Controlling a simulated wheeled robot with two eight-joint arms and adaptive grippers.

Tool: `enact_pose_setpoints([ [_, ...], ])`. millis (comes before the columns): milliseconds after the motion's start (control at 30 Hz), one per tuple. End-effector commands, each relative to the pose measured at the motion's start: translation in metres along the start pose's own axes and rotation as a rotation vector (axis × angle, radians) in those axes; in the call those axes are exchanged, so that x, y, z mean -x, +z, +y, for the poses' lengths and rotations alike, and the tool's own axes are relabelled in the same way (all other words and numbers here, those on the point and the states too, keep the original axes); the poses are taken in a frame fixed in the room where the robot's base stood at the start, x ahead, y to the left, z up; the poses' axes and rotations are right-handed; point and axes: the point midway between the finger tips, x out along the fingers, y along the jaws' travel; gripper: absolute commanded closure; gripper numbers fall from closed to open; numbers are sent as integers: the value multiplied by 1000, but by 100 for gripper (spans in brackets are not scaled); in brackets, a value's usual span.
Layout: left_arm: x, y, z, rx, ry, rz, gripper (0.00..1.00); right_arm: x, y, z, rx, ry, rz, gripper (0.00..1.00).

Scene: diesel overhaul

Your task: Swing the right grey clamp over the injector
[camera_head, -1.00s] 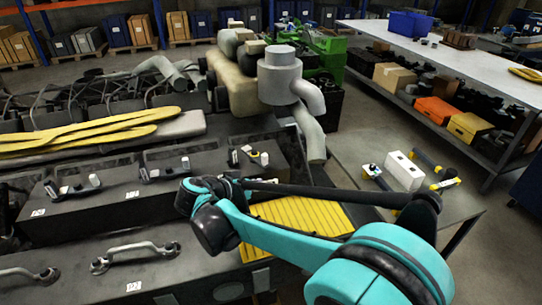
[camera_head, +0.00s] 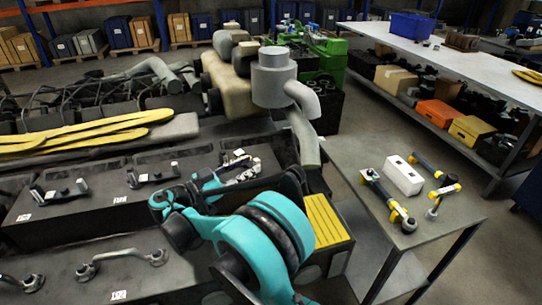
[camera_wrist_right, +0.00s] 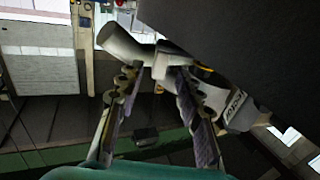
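The right clamp and injector (camera_head: 236,156) sit at the right end of the dark engine block, partly hidden by my right gripper (camera_head: 243,174). I cannot separate the clamp clearly from the injector there. In the right wrist view my right gripper (camera_wrist_right: 159,78) has its two fingers apart. A grey rounded metal part (camera_wrist_right: 124,44) lies just beyond the left fingertip; I cannot tell whether they touch. A light cylindrical part with dark lettering (camera_wrist_right: 236,108) lies at the right finger. My left gripper is not in view.
Two similar clamp sets stand on the block, at left (camera_head: 66,191) and middle (camera_head: 152,173). A grey pipe (camera_head: 274,76) rises behind the right end. A side table (camera_head: 432,240) holds a white box (camera_head: 403,175) and several tools.

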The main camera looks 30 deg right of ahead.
Motion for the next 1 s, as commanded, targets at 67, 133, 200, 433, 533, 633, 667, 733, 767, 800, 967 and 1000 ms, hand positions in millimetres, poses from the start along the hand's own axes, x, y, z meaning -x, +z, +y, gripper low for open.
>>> enact_pose_setpoints([
  [67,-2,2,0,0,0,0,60,-7,1,0,-6,4,5,64],
  [133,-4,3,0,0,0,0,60,-18,1,1,-5,4,4,64],
  [200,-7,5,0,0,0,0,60,-30,1,1,-4,5,3,64],
  [433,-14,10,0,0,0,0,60,-64,1,1,-3,3,2,64],
  [533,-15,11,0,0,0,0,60,-72,1,0,-3,3,2,64],
  [633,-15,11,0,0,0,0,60,-75,0,0,-3,1,2,64],
  [667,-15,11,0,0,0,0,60,-76,0,0,-3,1,2,64],
  [733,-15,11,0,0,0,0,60,-76,0,0,-3,1,2,64],
  [767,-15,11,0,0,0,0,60,-76,0,0,-3,1,2,64],
  [800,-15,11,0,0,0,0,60,-76,0,0,-3,1,2,64],
  [967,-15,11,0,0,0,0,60,-76,0,0,-2,1,2,93],
  [1000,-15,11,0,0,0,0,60,-76,0,0,-2,1,2,100],
])
